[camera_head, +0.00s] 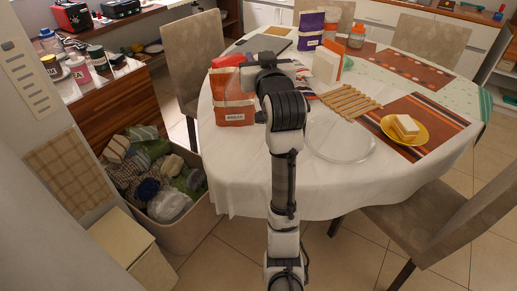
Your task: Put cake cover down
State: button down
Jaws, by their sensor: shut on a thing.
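My gripper (264,74) is over the left part of the round table, close to the red and white bag. Its fingers are mostly hidden by my own wrist and arm. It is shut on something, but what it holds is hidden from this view. A clear, round, glass-like thing (345,143) shows near the table's front edge, right of my arm. It looks like a cake cover or a clear plate; I cannot tell which, and its left side is partly behind my arm.
The white-covered table (243,165) holds a red and white bag (232,97), a wooden slatted trivet (348,101), a white carton (327,66), a purple bag (310,30) and a yellow plate (388,131) with a pale block. Chairs surround it. A bin (184,229) stands at left.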

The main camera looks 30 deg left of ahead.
notch_tip(320, 180, down, 20)
jog(key=shift+p, duration=0.4)
jog(key=shift+s, duration=0.1)
jog(key=shift+f, duration=0.1)
jog(key=c, duration=1.1)
grip_release()
